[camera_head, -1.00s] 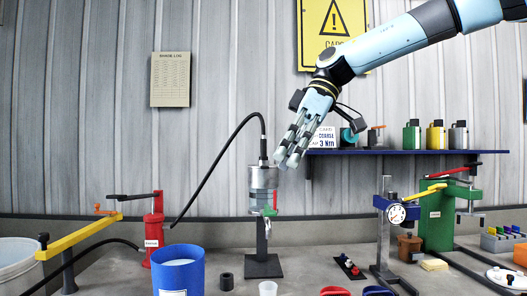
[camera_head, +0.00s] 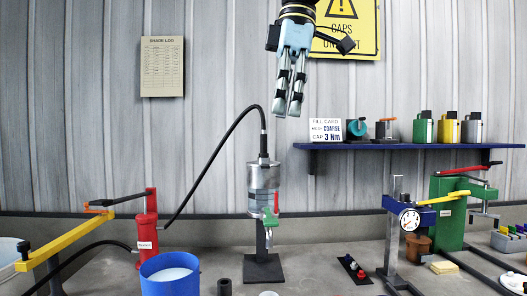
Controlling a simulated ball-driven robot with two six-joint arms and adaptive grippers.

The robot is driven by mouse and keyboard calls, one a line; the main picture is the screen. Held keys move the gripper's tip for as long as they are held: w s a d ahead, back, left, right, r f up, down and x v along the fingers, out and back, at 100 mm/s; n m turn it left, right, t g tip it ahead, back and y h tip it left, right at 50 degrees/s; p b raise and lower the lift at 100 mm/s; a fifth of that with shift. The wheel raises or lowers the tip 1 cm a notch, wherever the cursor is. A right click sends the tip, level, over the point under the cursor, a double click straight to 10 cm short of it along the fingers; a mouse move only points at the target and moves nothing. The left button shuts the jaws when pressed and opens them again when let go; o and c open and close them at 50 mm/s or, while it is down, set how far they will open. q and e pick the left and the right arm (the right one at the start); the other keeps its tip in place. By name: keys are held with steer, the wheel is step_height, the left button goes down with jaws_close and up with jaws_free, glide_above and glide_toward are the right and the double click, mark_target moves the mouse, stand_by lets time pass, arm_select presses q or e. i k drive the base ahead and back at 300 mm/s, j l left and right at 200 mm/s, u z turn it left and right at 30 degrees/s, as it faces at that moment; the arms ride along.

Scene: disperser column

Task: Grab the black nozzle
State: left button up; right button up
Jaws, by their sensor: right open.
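A black hose (camera_head: 221,148) arcs up from the red pump and down to the top of a silver column (camera_head: 263,177). Its end fitting, a slim grey and black nozzle (camera_head: 263,146), stands upright on the column's lid. A short black hollow cylinder (camera_head: 224,287) stands on the bench at the bottom edge; I cannot tell which of the two is the named nozzle. My right gripper (camera_head: 288,112) hangs from the top with its fingers pointing down, open and empty. It is above and slightly right of the hose fitting, apart from it. My left gripper is out of view.
A red pump (camera_head: 147,238) and blue bucket (camera_head: 170,278) stand on the left. A blue shelf (camera_head: 400,146) with a card and several canisters is on the right wall. A gauge press (camera_head: 409,219) and green machine (camera_head: 447,212) stand below it.

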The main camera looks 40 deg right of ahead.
mark_target(264, 154)
steer(key=i+l, duration=0.4)
steer(key=l, duration=0.15)
steer(key=i+l, duration=0.45)
steer(key=l, duration=0.15)
steer(key=i+l, duration=0.4)
steer(key=l, duration=0.15)
